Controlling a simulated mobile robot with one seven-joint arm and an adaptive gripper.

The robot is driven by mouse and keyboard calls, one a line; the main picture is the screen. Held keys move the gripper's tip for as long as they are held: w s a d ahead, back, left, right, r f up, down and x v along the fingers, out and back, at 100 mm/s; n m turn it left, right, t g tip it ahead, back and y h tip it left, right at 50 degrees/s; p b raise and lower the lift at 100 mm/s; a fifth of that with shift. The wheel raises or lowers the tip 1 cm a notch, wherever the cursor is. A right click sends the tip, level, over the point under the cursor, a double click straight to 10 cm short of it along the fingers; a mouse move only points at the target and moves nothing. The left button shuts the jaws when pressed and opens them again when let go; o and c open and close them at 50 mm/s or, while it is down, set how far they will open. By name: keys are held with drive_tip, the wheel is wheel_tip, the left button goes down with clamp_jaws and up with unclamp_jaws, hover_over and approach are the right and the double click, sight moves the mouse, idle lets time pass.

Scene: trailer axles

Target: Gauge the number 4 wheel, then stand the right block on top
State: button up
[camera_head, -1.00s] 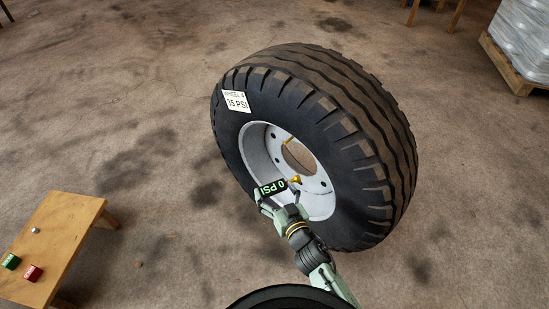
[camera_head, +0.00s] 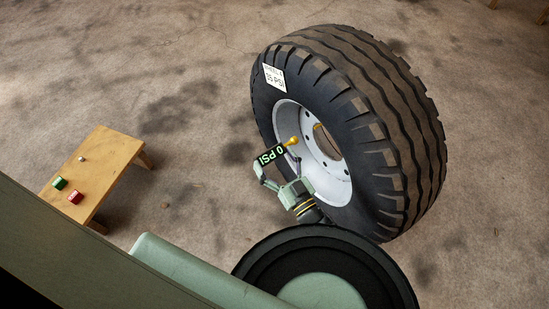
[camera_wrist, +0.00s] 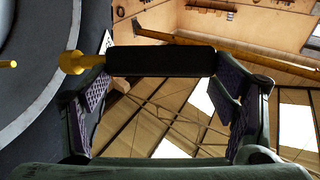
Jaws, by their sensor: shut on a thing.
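My gripper (camera_head: 279,170) is shut on a black pressure gauge (camera_head: 271,156) whose green display reads 0 PSI. The gauge has a brass tip (camera_head: 292,142) that points toward the wheel. The wheel (camera_head: 385,120) stands upright with a black tyre and pale grey rim. Its white label (camera_head: 274,78) reads 35 PSI; the line above is blurred. A brass valve stem (camera_head: 318,127) shows in the rim. In the wrist view, the gauge (camera_wrist: 160,61) lies between both fingers, its tip apart from the valve stem (camera_wrist: 8,64). A green block (camera_head: 60,183) and a red block (camera_head: 75,197) sit on a low bench.
The low wooden bench (camera_head: 112,160) stands at the left, with a small pale round thing (camera_head: 82,159) on its top. Stained floor (camera_head: 195,100) lies open between bench and wheel. Wooden legs (camera_head: 494,4) show at the top right edge.

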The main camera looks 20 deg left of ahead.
drive_tip(key=shift+w+d, duration=0.45)
drive_tip(key=shift+w, duration=0.35)
drive_tip(key=shift+w+d, duration=0.5)
drive_tip(key=shift+w, duration=0.35)
drive_tip(key=shift+w+d, duration=0.45)
drive_tip(key=shift+w, duration=0.35)
drive_tip(key=shift+w+d+p, duration=0.35)
drive_tip(key=shift+w+p, duration=0.1)
drive_tip(key=shift+w, duration=0.15)
drive_tip(key=shift+s, duration=0.1)
drive_tip(key=shift+s+a+p, duration=0.3)
drive_tip(key=shift+s+a, duration=0.2)
drive_tip(key=shift+s, duration=0.3)
drive_tip(key=shift+s+a+p, duration=0.25)
drive_tip(key=shift+s+a, duration=0.2)
drive_tip(key=shift+s, duration=0.4)
drive_tip(key=shift+s+a+p, duration=0.3)
drive_tip(key=shift+s+a, duration=0.2)
drive_tip(key=shift+s, duration=0.3)
drive_tip(key=shift+c, duration=0.2)
drive_tip(key=shift+s, duration=0.15)
